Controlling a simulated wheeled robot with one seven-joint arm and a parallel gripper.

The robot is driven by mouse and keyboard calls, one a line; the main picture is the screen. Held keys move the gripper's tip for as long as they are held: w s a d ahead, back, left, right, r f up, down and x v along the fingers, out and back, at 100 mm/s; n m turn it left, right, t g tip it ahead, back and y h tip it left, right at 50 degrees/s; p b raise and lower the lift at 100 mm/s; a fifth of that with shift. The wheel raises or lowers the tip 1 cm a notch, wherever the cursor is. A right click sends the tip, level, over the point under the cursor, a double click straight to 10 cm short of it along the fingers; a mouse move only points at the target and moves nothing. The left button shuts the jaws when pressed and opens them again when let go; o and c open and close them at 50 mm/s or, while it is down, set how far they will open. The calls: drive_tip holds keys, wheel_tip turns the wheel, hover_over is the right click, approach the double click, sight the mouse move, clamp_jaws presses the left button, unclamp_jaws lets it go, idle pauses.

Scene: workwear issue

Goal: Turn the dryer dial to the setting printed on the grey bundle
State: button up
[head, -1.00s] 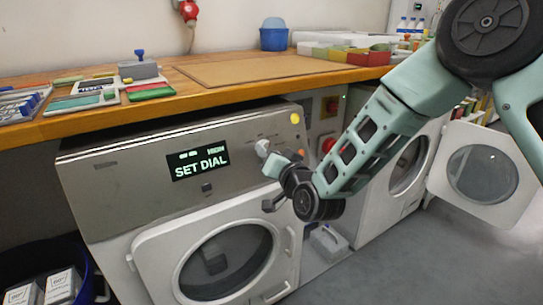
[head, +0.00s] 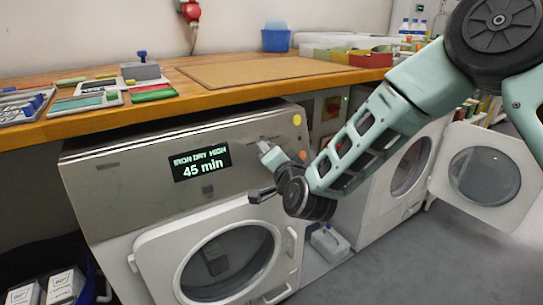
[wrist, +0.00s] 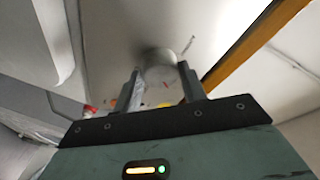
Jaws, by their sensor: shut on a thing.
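The dryer (head: 130,190) stands under the wooden counter, its front panel facing me. Its dark display (head: 201,163) reads "IRON DRY HIGH" and "45 min". My gripper (head: 268,152) is at the panel, right of the display. In the wrist view the round pale dial (wrist: 160,58) sits between the two fingers of my gripper (wrist: 159,74), which is shut on it. In the head view my fingers mostly hide the dial, and its pointer cannot be read. Pale packages (head: 65,284) with small print lie in the blue bin at lower left; I cannot tell which is the grey bundle.
The wooden counter (head: 110,115) runs above the dryer with trays and a brown board (head: 255,70). A second machine with an open round door (head: 487,175) stands at right. Grey floor is free at lower right.

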drive_tip(key=o, duration=1)
drive_tip(key=shift+c, duration=0.2)
drive_tip(key=shift+s, duration=0.1)
drive_tip(key=p+v, duration=0.1)
drive_tip(key=v, duration=1.6)
drive_tip(key=shift+d, duration=0.2)
drive_tip(key=shift+s, duration=0.1)
